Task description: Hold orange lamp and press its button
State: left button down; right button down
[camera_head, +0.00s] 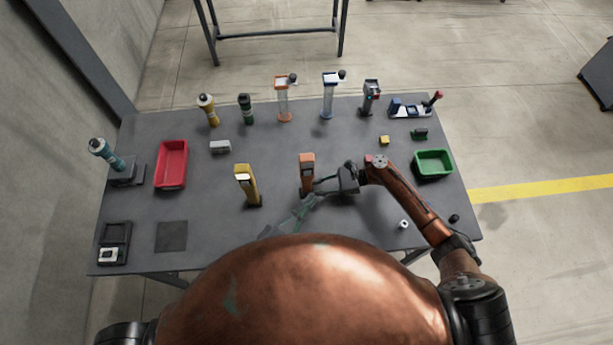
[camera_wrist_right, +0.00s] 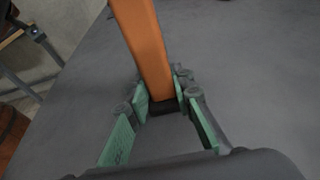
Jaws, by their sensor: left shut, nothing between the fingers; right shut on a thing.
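The orange lamp (camera_head: 307,170) stands upright near the front middle of the dark table. My right gripper (camera_head: 318,186) reaches in from the right and is shut on its lower part. In the right wrist view the orange post (camera_wrist_right: 145,45) rises between the green finger pads of my right gripper (camera_wrist_right: 162,92), just above its dark base. My left gripper (camera_head: 307,203) is shut and empty, just in front of the lamp, low and close to my body. I cannot make out the lamp's button.
A yellow lamp (camera_head: 246,184) stands to the left. A red bin (camera_head: 172,164) is at the left and a green bin (camera_head: 434,163) at the right. Several bottles and column-shaped devices line the back edge. A small white part (camera_head: 403,224) lies front right.

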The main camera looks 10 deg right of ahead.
pick_arm(q)
jog(key=shift+s, duration=0.4)
pick_arm(e)
jog(key=c, duration=1.6)
grip_release()
jog(key=v, duration=1.2)
jog(key=shift+d+b, duration=0.4)
jog(key=shift+d, duration=3.6)
pick_arm(q)
jog(key=shift+f, duration=0.4)
pick_arm(e)
jog(key=shift+r, duration=0.1)
